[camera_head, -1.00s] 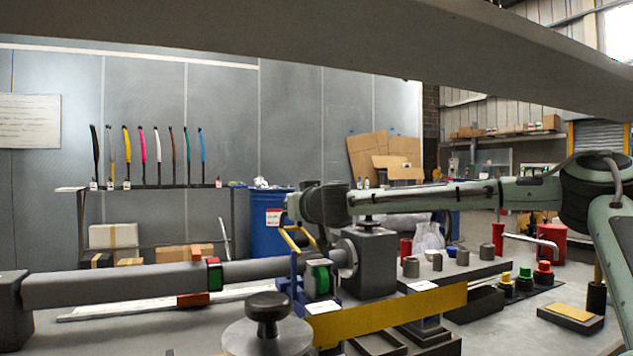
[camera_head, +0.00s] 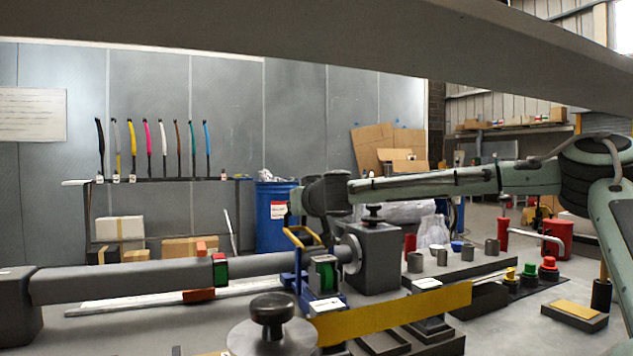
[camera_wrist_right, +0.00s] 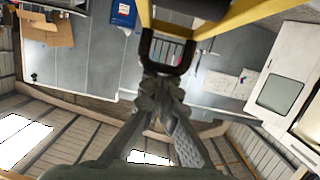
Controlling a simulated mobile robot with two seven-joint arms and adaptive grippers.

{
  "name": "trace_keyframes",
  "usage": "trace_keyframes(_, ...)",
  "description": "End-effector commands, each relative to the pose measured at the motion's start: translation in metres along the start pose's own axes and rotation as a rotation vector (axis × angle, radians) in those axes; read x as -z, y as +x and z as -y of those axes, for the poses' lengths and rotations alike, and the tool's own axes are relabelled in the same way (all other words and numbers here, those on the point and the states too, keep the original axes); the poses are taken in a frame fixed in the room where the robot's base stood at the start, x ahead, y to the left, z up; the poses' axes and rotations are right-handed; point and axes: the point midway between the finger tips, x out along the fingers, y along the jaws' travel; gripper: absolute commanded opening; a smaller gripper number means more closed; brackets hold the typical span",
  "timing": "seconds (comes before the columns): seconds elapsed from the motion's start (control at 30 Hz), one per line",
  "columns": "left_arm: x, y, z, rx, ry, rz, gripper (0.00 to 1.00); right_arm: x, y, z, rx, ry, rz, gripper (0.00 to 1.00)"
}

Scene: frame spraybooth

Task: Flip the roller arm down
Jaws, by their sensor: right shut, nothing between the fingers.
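In the right wrist view, yellow bars (camera_wrist_right: 232,20) and a dark cylinder (camera_wrist_right: 195,6) cross the top. My right gripper (camera_head: 298,217) is just above the yellow frame in the head view, mostly dark and small. In the right wrist view its fingers (camera_wrist_right: 160,80) are together and empty. A dark U-shaped piece (camera_wrist_right: 166,69) lies at their tips, below the yellow bars; I cannot tell whether they touch. My left gripper is not in view.
A long grey tube (camera_head: 130,280) runs left from a grey block (camera_head: 375,262). A round black knob (camera_head: 272,308) stands in front. A yellow strip (camera_head: 395,312) lies across the front. A blue barrel (camera_head: 272,235) stands behind.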

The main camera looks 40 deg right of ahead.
Motion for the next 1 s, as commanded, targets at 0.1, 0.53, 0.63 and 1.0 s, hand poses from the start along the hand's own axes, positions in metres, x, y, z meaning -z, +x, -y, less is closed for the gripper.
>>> trace_keyframes(0.1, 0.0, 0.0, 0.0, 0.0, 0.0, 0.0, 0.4, 0.0, 0.0, 0.0, 0.0, 0.0, 0.001, 0.0)
trace_keyframes(0.53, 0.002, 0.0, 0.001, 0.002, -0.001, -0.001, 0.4, 0.001, -0.012, -0.001, 0.0, 0.004, -0.001, 0.0)
trace_keyframes(0.63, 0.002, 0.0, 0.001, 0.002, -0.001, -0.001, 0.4, 0.001, -0.029, 0.0, 0.003, 0.005, -0.002, 0.0)
trace_keyframes(1.0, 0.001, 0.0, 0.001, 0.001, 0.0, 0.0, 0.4, 0.001, -0.101, 0.0, 0.001, 0.005, -0.003, 0.0)
